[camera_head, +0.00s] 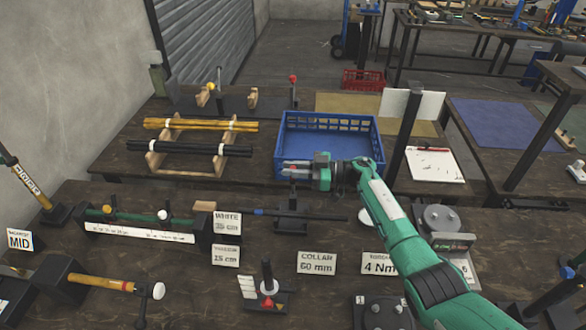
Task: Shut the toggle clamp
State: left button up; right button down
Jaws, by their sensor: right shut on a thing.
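My right gripper (298,170) reaches in from the lower right, with its fingers pointing left in front of the blue crate. It is shut on a thin dark upright part that shows just below the fingers. This part seems to be the lever of a dark fixture (291,222) on the front bench, which I take to be the toggle clamp. The fingers hide the top of the lever. A long dark bar with a blue end (258,212) lies across the fixture. My left gripper is not in view.
A blue crate (330,124) stands behind the gripper, and a rack of yellow and black rods (200,140) is left of it. A dark post (408,130) rises close right.

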jog(key=shift+s+f+n+b, duration=0.2)
jog(key=shift+s+f+n, duration=0.15)
jog(key=shift+s+n, duration=0.7)
jog(key=shift+s+f+n+b, duration=0.2)
jog(key=shift+s+f+n, duration=0.1)
jog(key=shift+s+n, duration=0.8)
jog(key=shift+s+f+n+b, duration=0.3)
jog(key=shift+s+n, duration=0.45)
jog(key=shift+n, duration=0.6)
jog(key=c, duration=1.4)
grip_release()
jog(key=shift+o, duration=0.2)
notch_tip(320, 180, up, 20)
jog(key=p, duration=1.7)
